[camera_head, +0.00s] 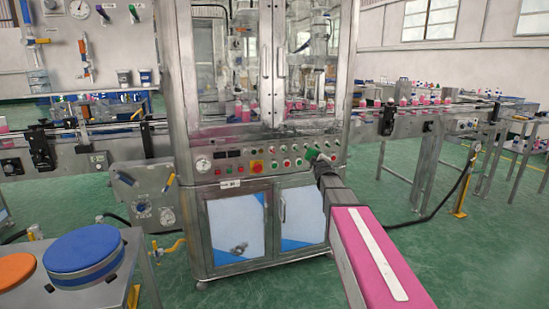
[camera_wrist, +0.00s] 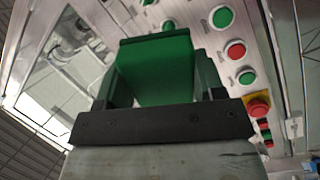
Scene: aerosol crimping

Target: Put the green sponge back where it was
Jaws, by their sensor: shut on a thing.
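The green sponge (camera_wrist: 155,72) is a plain green block. In the wrist view it sits between the two dark fingers of my gripper (camera_wrist: 158,78), which is shut on it. In the head view my gripper (camera_head: 322,164) is at the end of my pink arm, in front of the machine's button panel. A small bit of the green sponge (camera_head: 311,154) shows at its tip. I cannot tell whether the sponge touches the panel. Most of it is hidden by my arm in the head view.
The machine's control panel (camera_head: 228,170) has several coloured buttons and a red emergency stop (camera_head: 256,167), which also shows in the wrist view (camera_wrist: 257,105). Conveyors with pink bottles (camera_head: 445,97) run either side. A table with a blue round lid (camera_head: 83,250) stands front left.

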